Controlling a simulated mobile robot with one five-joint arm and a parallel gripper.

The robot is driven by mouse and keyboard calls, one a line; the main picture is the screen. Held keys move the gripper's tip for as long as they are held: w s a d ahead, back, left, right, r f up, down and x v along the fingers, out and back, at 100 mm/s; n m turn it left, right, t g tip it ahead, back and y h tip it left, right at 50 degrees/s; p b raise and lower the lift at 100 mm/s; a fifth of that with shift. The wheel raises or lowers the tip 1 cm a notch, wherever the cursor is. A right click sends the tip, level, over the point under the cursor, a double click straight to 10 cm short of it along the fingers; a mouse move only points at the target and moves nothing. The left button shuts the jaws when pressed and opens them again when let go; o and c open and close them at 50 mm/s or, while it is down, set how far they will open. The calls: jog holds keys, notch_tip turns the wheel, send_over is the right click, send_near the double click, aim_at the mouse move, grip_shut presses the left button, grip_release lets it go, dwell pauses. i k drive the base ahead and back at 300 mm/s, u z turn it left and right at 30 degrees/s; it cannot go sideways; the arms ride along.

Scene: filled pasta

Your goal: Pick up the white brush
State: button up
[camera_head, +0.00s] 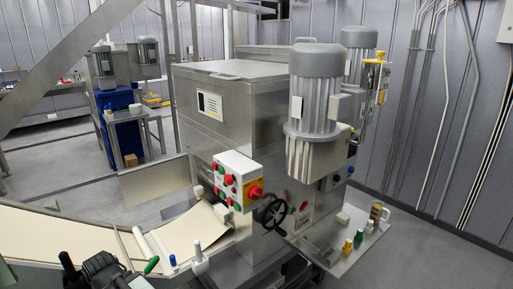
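A white upright object (199,260) with a narrow top stands at the lower end of the cream conveyor belt; it may be the white brush, but it is too small to be sure. Next to it on the left is a small blue-topped item (173,262). A green-handled item (151,265) lies further left. Dark parts of my arm show at the bottom left edge, to the left of these items. Its fingertips cannot be made out clearly, so I cannot tell whether my gripper is open or shut.
A large steel machine (232,125) with a grey motor (316,95) fills the middle. A metal shelf (325,262) at right holds several small items. Floor at far right is clear.

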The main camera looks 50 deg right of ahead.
aim_at(197, 243)
jog(key=u, duration=0.05)
jog(key=k, duration=0.2)
jog(key=z, duration=2.9)
jog(key=k, duration=1.65)
jog(key=u, duration=1)
jog(key=i, duration=1)
jog(key=z, duration=0.1)
